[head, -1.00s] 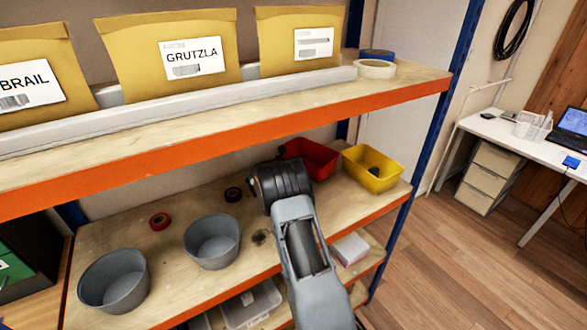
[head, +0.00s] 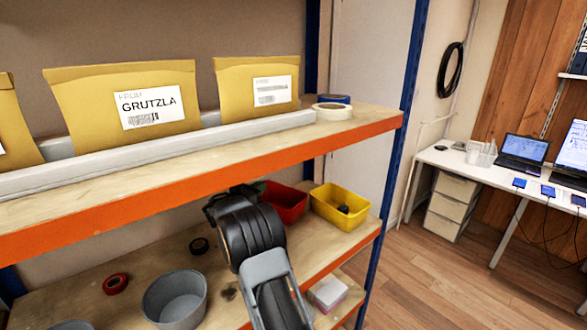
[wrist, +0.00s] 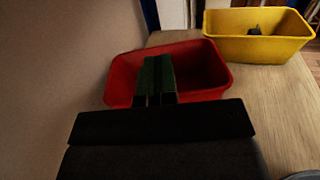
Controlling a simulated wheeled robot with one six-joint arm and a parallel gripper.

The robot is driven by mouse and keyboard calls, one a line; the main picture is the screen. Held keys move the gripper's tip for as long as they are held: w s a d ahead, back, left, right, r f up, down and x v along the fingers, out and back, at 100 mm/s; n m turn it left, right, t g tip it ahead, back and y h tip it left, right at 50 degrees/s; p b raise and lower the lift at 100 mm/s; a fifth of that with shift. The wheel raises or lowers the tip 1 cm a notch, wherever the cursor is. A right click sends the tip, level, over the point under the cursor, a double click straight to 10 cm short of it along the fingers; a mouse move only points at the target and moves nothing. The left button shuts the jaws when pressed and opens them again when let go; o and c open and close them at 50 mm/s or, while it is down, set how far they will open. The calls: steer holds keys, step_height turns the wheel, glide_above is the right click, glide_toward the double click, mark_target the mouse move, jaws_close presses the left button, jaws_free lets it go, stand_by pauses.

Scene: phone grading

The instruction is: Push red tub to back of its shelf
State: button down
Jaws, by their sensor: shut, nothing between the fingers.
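The red tub (head: 288,203) stands on the lower shelf (head: 325,246), left of a yellow tub (head: 340,206). My arm covers part of its left side in the head view. In the wrist view the red tub (wrist: 205,72) lies just ahead, its left end close to the wall. My gripper (wrist: 158,62) is shut and empty, its dark fingers overlapping the tub's near side and interior. I cannot tell whether the fingers touch it.
The yellow tub (wrist: 258,34) holds a small dark item, close to the red tub's right. The upper shelf's orange edge (head: 200,180) runs above. A grey bucket (head: 175,298), black tape (head: 199,245) and red tape (head: 115,284) are left of my arm.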

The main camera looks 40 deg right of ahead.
steer(key=w+d+r, duration=0.1)
steer(key=w+d, duration=0.1)
steer(key=d, duration=0.8)
steer(key=w+d+r, duration=0.1)
steer(key=w+d, duration=0.1)
steer(key=d, duration=0.8)
steer(key=shift+d, duration=0.3)
